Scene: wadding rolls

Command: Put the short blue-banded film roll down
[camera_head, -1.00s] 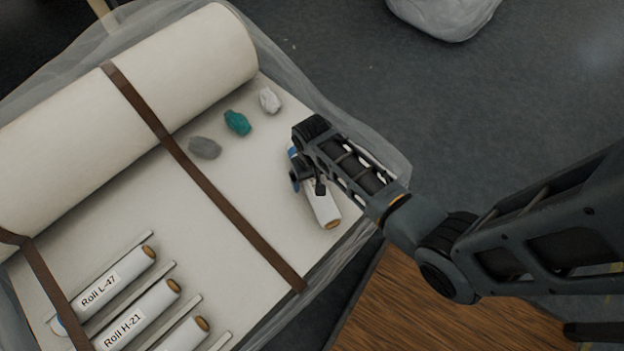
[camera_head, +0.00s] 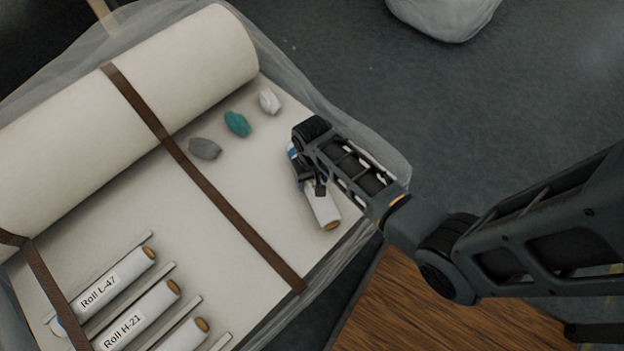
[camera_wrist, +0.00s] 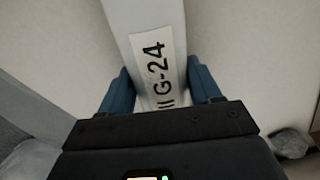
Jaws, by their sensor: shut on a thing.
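The short blue-banded film roll (camera_head: 323,207) is white, with a blue band near its upper end and a brown core at its lower end. It lies at or just above the right part of the white wadding sheet (camera_head: 235,180); I cannot tell whether it touches. My gripper (camera_head: 308,178) is around its upper half and hides part of it. In the wrist view the roll (camera_wrist: 150,25) runs between the blue fingers of my gripper (camera_wrist: 160,92), and its label reads "G-24" with the start partly hidden. The gripper is shut on it.
Rolls labelled L-47 (camera_head: 118,278) and H-21 (camera_head: 145,312) lie between thin dividers at the lower left. Grey (camera_head: 205,149), teal (camera_head: 237,123) and white (camera_head: 269,101) lumps lie above the gripper's left. A brown strap (camera_head: 225,206) crosses the sheet. A large wadding roll (camera_head: 190,60) lies behind.

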